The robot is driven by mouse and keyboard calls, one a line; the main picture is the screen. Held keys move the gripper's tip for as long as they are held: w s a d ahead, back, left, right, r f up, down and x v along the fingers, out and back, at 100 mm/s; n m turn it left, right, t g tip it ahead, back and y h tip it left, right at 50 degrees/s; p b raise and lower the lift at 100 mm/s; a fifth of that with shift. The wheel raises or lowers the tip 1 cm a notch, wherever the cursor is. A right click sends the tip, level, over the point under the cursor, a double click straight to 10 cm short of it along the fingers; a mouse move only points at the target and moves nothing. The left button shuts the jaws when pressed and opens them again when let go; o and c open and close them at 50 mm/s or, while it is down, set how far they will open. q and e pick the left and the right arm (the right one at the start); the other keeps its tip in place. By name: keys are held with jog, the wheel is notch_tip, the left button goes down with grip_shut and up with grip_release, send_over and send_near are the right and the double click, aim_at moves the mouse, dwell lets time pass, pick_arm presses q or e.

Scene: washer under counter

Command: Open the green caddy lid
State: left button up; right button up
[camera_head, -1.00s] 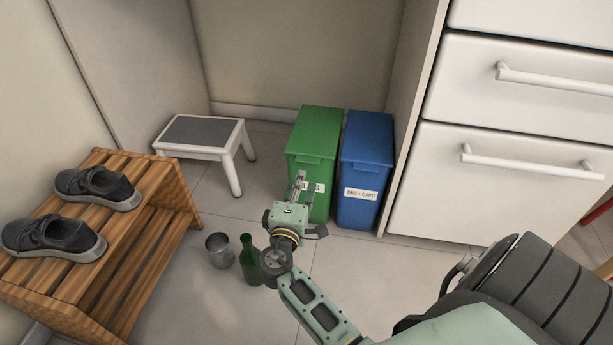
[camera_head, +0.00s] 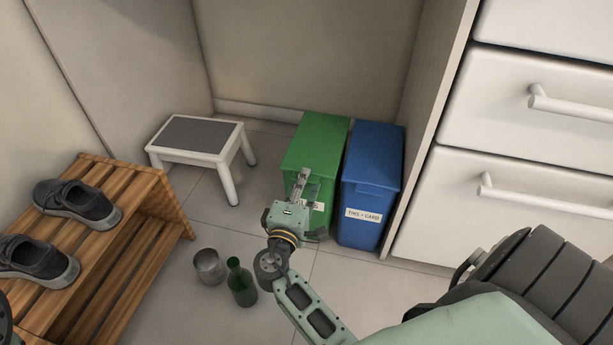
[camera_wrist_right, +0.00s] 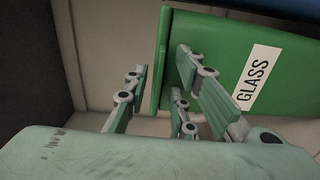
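The green caddy (camera_head: 314,140) stands on the floor against the back wall, with its lid (camera_head: 318,130) down. Its GLASS label (camera_wrist_right: 259,78) shows in the right wrist view and is partly covered by my gripper in the head view. My right gripper (camera_head: 304,178) is at the caddy's upper front. In the wrist view its fingers (camera_wrist_right: 165,80) are apart and empty, one on each side of the lid's rim (camera_wrist_right: 160,62) in the picture. I cannot tell whether they touch it. My left gripper is not clearly in view.
A blue caddy (camera_head: 370,178) stands close on the right, beside white drawers (camera_head: 530,200). A step stool (camera_head: 200,143) is to the left. A wooden shoe rack (camera_head: 125,235) stands left.

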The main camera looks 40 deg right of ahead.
jog(key=shift+a, duration=0.1)
jog(key=shift+c, duration=0.2)
grip_shut()
